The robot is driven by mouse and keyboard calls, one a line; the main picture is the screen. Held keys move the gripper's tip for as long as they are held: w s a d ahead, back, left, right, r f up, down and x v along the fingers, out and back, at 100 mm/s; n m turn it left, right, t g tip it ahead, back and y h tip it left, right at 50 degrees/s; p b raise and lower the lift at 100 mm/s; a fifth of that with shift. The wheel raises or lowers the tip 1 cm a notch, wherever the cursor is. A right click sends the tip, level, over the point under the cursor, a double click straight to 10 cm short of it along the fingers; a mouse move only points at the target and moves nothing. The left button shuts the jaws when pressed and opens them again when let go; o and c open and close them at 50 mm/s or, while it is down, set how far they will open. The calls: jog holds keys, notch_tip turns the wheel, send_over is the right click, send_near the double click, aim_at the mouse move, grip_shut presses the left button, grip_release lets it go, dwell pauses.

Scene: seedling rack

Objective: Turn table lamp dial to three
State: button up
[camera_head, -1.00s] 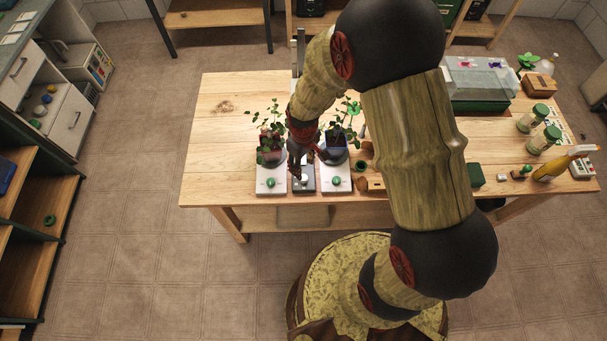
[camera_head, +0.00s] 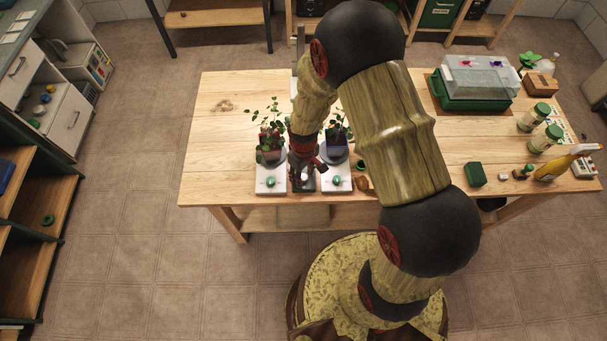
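A small dark grey base (camera_head: 304,187) sits near the table's front edge between two white units. It looks like the table lamp's base, with a thin grey post (camera_head: 300,42) rising behind my arm. A pale knob, likely its dial, is mostly hidden under my gripper; its setting cannot be read. My gripper (camera_head: 305,173) points down right over this base, its dark red fingers around or just above the knob. Whether the fingers touch the knob or are closed on it cannot be told.
White units with green knobs stand left (camera_head: 271,184) and right (camera_head: 337,183), close to my gripper, each bearing a potted plant (camera_head: 270,152). The table's left is clear.

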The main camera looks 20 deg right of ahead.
jog(key=shift+c, duration=1.2)
jog(key=c, duration=0.8)
grip_shut()
